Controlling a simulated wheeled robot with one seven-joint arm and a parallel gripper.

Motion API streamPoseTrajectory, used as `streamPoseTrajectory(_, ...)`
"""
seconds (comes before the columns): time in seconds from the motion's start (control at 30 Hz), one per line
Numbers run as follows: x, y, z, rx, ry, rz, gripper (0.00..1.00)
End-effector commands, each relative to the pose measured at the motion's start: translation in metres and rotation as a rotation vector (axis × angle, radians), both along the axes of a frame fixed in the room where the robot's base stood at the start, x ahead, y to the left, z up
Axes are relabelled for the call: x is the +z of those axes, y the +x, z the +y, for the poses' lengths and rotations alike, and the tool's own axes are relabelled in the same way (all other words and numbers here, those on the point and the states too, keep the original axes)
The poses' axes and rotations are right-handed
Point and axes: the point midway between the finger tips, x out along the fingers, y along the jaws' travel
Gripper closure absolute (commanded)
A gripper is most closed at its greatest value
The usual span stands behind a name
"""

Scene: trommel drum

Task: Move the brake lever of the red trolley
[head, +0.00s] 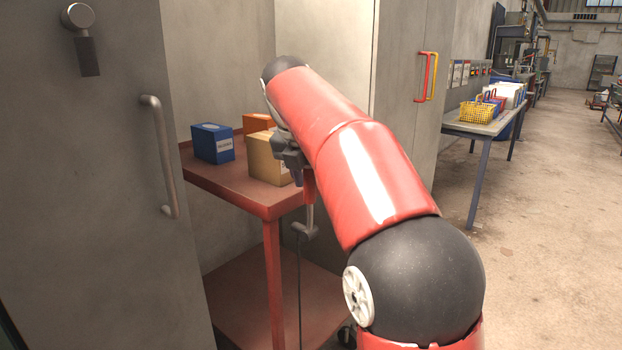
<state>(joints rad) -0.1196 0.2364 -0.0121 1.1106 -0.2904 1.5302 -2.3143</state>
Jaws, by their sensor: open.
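The red trolley (268,202) stands in the opening between grey doors, with a top shelf and a lower shelf (255,300). What looks like its brake lever (305,231) hangs at the front right corner, a grey rod with a thick grey end below a red piece. A thin dark line runs from it down towards a wheel (346,336). My gripper (297,178) is open, pointing down by the trolley's right corner, just above and left of the lever. My red arm hides part of this area; I cannot tell whether the fingers touch anything.
A blue box (212,143), an orange box (256,123) and a tan box (266,158) stand on the trolley top, the tan one close to my gripper. A grey door (90,200) with a handle (163,155) is at left.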

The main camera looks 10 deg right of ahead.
Motion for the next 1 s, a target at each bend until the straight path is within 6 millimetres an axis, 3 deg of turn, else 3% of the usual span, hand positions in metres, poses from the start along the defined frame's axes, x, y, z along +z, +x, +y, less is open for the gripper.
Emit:
streamPoseTrajectory(0.27,-0.0017,0.0003,-0.0006,0.000,0.001,0.001,0.55)
streamPoseTrajectory(0.6,-0.0016,0.0003,-0.0003,0.000,0.001,0.001,0.99)
streamPoseTrajectory(1.0,-0.0033,-0.0019,0.0016,0.000,0.016,-0.022,1.00)
